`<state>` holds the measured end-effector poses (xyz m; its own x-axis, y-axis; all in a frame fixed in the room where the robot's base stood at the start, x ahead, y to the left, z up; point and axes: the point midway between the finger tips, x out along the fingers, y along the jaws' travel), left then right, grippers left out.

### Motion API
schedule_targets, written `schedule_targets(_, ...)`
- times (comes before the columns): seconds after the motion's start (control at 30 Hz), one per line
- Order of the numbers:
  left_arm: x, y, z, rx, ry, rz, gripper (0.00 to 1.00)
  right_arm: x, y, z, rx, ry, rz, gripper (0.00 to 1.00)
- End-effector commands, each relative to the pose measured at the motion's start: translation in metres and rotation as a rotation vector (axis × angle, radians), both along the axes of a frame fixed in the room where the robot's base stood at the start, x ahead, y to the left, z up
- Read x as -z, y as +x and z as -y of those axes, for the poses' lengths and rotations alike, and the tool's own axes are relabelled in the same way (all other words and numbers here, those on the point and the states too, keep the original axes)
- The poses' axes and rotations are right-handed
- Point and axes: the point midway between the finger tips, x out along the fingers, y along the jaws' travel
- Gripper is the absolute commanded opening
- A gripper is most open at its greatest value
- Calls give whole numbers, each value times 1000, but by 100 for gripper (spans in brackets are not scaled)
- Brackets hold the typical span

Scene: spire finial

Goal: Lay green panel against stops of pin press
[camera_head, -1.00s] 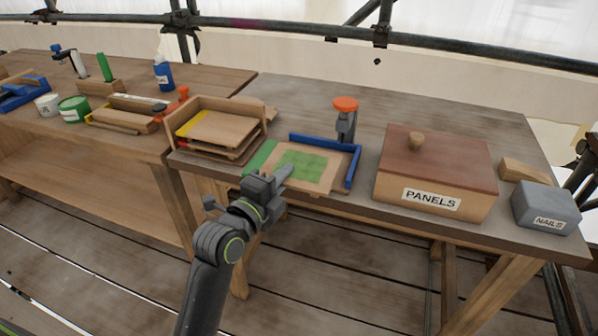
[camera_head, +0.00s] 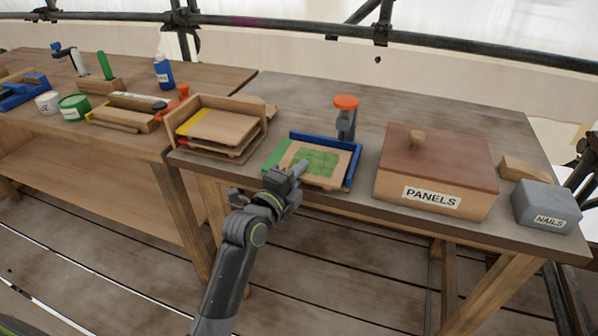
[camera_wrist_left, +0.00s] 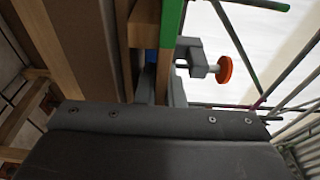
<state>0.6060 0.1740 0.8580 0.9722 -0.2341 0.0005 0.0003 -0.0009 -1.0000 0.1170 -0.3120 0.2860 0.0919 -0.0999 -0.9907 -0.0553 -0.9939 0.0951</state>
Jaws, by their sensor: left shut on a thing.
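The green panel (camera_head: 317,160), a pale wooden board with a green patch and a green strip along its left edge, lies flat at the pin press. Its far and right edges are close to the blue stops (camera_head: 354,167); whether they touch is too small to tell. The press's grey post with an orange knob (camera_head: 345,104) stands behind. My left gripper (camera_head: 297,171) is shut on the panel's near edge. My right gripper is out of view.
A wooden tray rack (camera_head: 222,127) stands left of the press. The PANELS box (camera_head: 436,172) stands to the right, with the grey NAILS box (camera_head: 546,206) at the bench end. The bench behind the press is mostly clear.

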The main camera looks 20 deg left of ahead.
Motion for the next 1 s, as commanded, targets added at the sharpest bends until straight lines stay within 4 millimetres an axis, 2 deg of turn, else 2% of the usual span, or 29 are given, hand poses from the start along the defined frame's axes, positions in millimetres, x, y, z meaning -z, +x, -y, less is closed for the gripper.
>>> schedule_targets(0.07,3,0,0,0,1,2,0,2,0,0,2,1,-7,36)
schedule_targets(0.1,3,0,0,0,1,0,11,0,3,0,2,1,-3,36)
schedule_targets(0.27,2,0,0,0,1,0,30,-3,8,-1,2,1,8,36)
schedule_targets(0.67,-2,-1,-1,0,0,-2,30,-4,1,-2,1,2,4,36)
schedule_targets(0.8,1,-24,-6,-1,1,-2,30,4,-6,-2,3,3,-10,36)
schedule_targets(1.0,2,-65,-16,-1,2,-1,30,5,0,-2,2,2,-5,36)
